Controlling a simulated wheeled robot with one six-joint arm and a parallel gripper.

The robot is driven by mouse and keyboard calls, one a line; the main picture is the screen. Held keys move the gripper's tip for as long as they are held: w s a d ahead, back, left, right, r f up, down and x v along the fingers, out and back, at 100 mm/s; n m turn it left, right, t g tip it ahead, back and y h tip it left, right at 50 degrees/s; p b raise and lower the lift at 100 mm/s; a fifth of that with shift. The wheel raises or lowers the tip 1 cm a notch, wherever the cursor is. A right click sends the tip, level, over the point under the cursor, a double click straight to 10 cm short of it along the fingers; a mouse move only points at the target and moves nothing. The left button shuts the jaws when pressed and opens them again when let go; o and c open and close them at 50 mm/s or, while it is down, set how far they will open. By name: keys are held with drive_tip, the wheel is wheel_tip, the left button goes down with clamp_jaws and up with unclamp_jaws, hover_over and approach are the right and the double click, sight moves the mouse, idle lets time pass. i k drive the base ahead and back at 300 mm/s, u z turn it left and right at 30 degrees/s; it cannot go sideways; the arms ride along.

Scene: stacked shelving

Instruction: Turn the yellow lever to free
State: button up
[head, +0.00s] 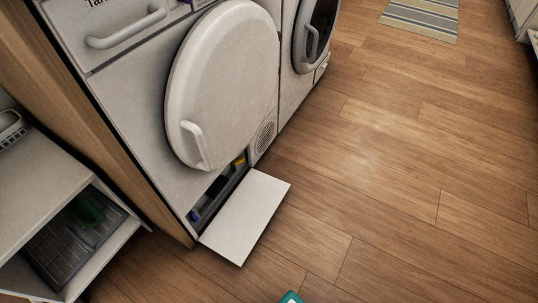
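A small yellow part (240,160), which looks like the yellow lever, shows at the far right end of the low, dark opening at the foot of the near white machine (128,122). It is too small and shaded to tell its turn position. A small blue part (194,216) sits at the near left end of the same opening. The white flap (247,215) of this opening is down and lies out over the floor. My gripper is not in view.
The machine's round door (226,82) is shut above the opening. A second machine (303,75) stands beyond it. Open shelves (45,185) with a green thing (88,211) stand at left. A teal piece (291,297) pokes in at the bottom edge.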

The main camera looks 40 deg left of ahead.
sight(241, 159)
drive_tip(key=u, duration=0.35)
drive_tip(key=i, duration=0.95)
drive_tip(key=u, duration=0.65)
